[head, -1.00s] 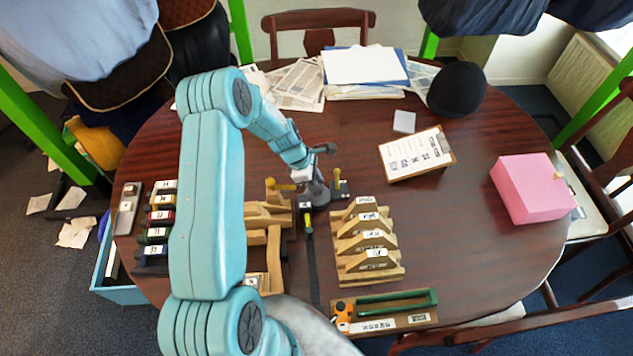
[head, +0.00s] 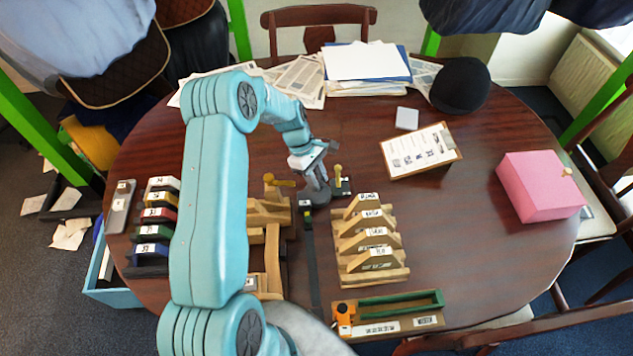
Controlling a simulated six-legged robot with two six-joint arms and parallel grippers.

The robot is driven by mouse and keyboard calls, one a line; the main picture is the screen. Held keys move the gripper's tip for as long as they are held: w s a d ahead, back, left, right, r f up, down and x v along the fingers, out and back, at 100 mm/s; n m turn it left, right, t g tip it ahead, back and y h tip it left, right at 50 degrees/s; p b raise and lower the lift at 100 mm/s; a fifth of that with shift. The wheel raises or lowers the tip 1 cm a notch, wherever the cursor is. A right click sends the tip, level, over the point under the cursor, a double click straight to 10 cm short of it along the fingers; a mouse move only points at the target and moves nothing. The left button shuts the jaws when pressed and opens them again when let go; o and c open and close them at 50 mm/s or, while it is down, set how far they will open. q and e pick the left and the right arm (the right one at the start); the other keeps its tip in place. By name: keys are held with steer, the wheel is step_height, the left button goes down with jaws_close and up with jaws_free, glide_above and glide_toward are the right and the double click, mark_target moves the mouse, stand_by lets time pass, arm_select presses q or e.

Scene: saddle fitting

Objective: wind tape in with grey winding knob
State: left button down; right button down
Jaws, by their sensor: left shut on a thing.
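My left gripper (head: 313,165) reaches in over the middle of the table, jaws pointing down, shut on the grey winding knob (head: 315,184). The jaws and arm partly cover the knob, so the exact grip is hard to see. Below the knob is a small dark block. A dark tape strip (head: 311,262) runs from there straight toward the near edge of the table, lying flat between the wooden stands. My right gripper is not in view.
A wooden rack of labelled blocks (head: 372,245) stands right of the tape; wooden pieces (head: 268,212) stand left. The right middle is clear.

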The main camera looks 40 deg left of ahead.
arm_select(q)
steer(key=shift+w+m+g+b, duration=0.15)
steer(key=shift+m+g+b, duration=0.35)
steer(key=shift+m, duration=0.5)
steer(key=shift+r, duration=0.1)
steer(key=c, duration=0.9)
jaws_free()
steer(key=shift+o, duration=0.2)
steer(key=shift+a+r, duration=0.2)
steer(key=shift+r, duration=0.15)
steer(key=b+v, duration=0.2)
steer(key=v, duration=1.3)
steer(key=shift+r, duration=0.3)
steer(key=shift+d, duration=0.1)
